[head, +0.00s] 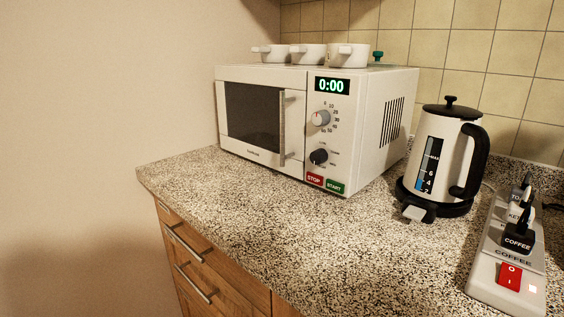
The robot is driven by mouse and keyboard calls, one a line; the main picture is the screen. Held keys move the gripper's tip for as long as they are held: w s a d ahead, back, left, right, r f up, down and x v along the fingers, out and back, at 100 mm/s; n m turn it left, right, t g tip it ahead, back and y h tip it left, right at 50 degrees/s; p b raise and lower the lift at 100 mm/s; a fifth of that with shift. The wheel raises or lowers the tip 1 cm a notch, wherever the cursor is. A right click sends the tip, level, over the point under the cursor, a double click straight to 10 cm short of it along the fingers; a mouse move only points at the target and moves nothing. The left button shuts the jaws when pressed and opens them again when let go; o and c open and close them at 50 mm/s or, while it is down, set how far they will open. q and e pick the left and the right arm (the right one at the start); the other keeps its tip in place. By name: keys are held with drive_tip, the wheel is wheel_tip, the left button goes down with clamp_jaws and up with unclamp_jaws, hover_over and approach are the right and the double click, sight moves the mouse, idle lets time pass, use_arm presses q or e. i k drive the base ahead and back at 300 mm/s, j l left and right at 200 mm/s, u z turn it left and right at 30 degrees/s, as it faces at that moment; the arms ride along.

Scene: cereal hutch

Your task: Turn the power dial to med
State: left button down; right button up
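The white microwave (265,75) stands on the speckled counter in the head view, its door shut and its display (332,86) reading 0:00. A grey timer dial (320,118) with numbers around it sits below the display. Under it is the black power dial (319,156), with small labels around it that are too small to read; I cannot tell which setting it points to. A red STOP button (314,180) and a green START button (335,187) are below. Neither of my grippers is in view.
Several white cups (309,54) and a small green item (378,56) are on or behind the microwave's top. A white kettle (443,155) and a power strip (493,273) with plugs stand right. The counter (300,225) in front is clear.

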sight(319, 156)
drive_tip(key=k+j+u, duration=0.1)
drive_tip(key=j, duration=0.3)
drive_tip(key=k+j+u, duration=0.1)
drive_tip(key=j, duration=0.35)
drive_tip(key=k+j, duration=0.25)
drive_tip(key=j, duration=0.15)
drive_tip(key=k+j+u, duration=0.15)
drive_tip(key=j, duration=0.3)
